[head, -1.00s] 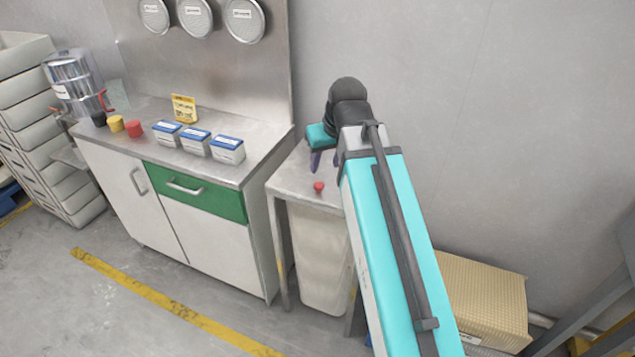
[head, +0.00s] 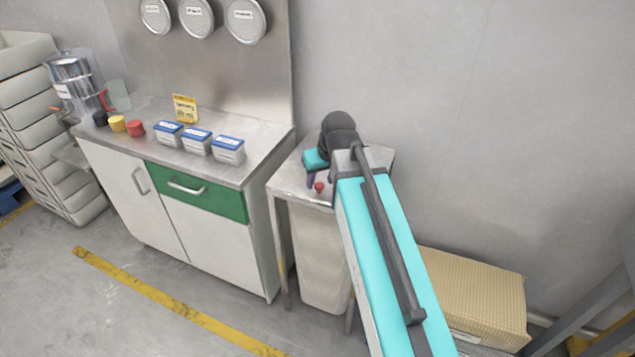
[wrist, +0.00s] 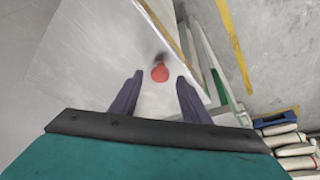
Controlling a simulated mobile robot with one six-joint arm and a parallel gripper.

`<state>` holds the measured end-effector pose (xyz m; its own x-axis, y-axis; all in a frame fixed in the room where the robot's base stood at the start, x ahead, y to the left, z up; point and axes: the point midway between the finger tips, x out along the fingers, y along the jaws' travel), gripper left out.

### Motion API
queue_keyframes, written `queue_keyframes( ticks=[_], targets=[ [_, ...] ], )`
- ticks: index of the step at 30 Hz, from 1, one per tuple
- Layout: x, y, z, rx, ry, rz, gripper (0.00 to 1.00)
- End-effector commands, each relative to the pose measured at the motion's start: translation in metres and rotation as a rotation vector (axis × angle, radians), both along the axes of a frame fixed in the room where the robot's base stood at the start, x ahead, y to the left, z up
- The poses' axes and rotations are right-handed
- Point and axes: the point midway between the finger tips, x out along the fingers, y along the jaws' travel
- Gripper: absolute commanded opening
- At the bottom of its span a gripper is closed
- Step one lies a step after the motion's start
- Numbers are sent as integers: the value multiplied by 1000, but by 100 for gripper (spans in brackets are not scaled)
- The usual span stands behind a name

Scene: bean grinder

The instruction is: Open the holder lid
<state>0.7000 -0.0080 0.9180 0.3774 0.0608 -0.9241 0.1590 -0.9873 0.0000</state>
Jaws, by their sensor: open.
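The holder lid appears to be the steel top (head: 290,180) of the narrow stand beside the counter, with a small red knob (head: 319,187) near its front edge. In the wrist view the red knob (wrist: 160,73) lies ahead of and between my two purple fingers. My gripper (head: 314,181) is over the steel top, just behind the knob in the head view. My gripper (wrist: 155,90) is open and empty, and the knob looks just beyond the fingertips. Whether a finger touches it I cannot tell. My arm hides the right part of the stand.
A counter (head: 170,135) with a green drawer (head: 195,192) stands to the left, holding several small containers and a yellow sign (head: 185,108). A pale bin (head: 318,255) is under the steel top. A beige box (head: 480,295) lies on the floor at right.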

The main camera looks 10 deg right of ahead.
Motion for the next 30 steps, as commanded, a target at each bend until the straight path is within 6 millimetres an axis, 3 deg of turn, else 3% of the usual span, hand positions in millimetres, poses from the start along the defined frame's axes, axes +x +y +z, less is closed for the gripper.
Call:
queue_keyframes(
  ticks=[9,20,28,30],
  targets=[
    [8,1,-19,0,0,0,42],
    [9,1,-21,0,-1,-1,42],
    [8,0,-21,0,-1,-1,0],
    [8,0,-21,0,-1,-2,0]
  ],
)
